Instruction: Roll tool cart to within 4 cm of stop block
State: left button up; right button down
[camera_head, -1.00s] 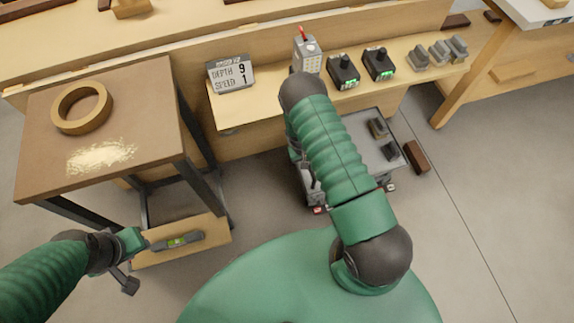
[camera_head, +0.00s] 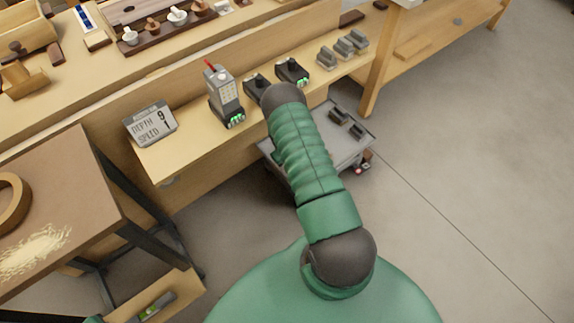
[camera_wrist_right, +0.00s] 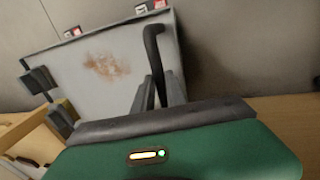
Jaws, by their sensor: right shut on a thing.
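The tool cart (camera_head: 343,150) is a low grey cart with a flat top, partly under the bench shelf and partly hidden by my right arm. In the right wrist view its grey top (camera_wrist_right: 100,85) has a rusty patch, and a black bent handle (camera_wrist_right: 152,45) rises from it. My right gripper (camera_wrist_right: 160,85) is shut on that handle, with dark fingers on either side. In the head view my right gripper is hidden behind its arm. No stop block can be made out now. My left gripper is out of view.
Small dark blocks (camera_head: 347,122) sit on the cart. The shelf (camera_head: 190,150) holds a depth and speed sign (camera_head: 150,124), a grey device (camera_head: 224,98) and black units. A bench leg (camera_head: 376,85) stands close behind the cart. Grey floor (camera_head: 470,170) to the right is clear.

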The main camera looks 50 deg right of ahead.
jog(key=shift+d+r, duration=0.1)
jog(key=shift+d, duration=0.15)
jog(key=c, duration=1.7)
grip_release()
jog(key=shift+s, duration=0.1)
jog(key=shift+c, duration=0.2)
jog(key=o, duration=0.4)
jog(key=shift+d, duration=0.1)
jog(key=a+r+p, duration=0.1)
jog(key=r+p, duration=0.1)
jog(key=r, duration=0.3)
jog(key=a+r+p, duration=0.1)
jog(key=r, duration=0.4)
jog(key=w+a+r+p, duration=0.1)
jog(key=r+p, duration=0.1)
jog(key=r, duration=0.4)
jog(key=shift+a+p, duration=0.1)
jog(key=shift+p, duration=0.2)
